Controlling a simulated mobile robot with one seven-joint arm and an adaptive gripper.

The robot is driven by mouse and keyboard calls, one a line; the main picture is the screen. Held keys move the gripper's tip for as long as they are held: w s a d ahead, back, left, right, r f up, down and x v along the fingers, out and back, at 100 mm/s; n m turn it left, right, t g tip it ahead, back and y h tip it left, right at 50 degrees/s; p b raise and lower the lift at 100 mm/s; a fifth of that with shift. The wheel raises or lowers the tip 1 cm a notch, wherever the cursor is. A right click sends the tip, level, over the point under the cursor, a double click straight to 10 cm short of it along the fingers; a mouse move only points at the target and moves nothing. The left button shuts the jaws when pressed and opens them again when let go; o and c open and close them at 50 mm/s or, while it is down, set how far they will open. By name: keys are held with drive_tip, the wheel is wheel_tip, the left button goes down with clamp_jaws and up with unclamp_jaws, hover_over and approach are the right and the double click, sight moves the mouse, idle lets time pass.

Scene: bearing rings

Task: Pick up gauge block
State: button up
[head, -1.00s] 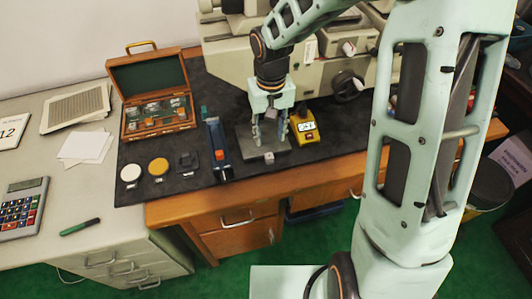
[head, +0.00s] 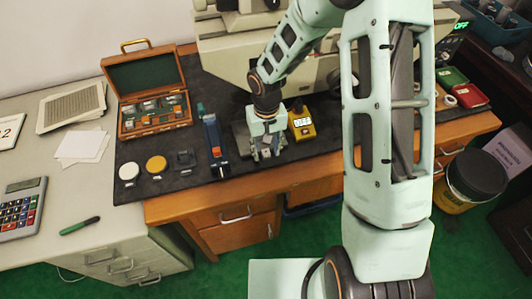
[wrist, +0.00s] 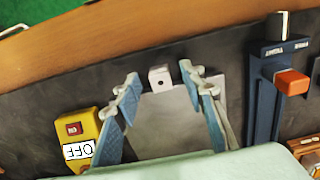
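The gauge block (wrist: 160,77) is a small pale block with a dark spot on its face. In the wrist view it sits at the edge of a grey plate (wrist: 168,120), roughly between and slightly beyond my fingertips. My gripper (wrist: 158,82) is open, with one blue-grey finger on each side of the plate and a gap to the block on both sides. In the head view my gripper (head: 266,154) points down low over the plate (head: 240,140) near the table's front, and the block cannot be made out behind the fingers.
A yellow device reading OFF (head: 301,124) stands close right of my gripper. Further left are an open wooden case (head: 146,92) and white, yellow and black round or square pieces. A large beige machine stands behind.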

clamp_jaws()
drive_tip(key=shift+r, duration=0.15)
idle(0.4)
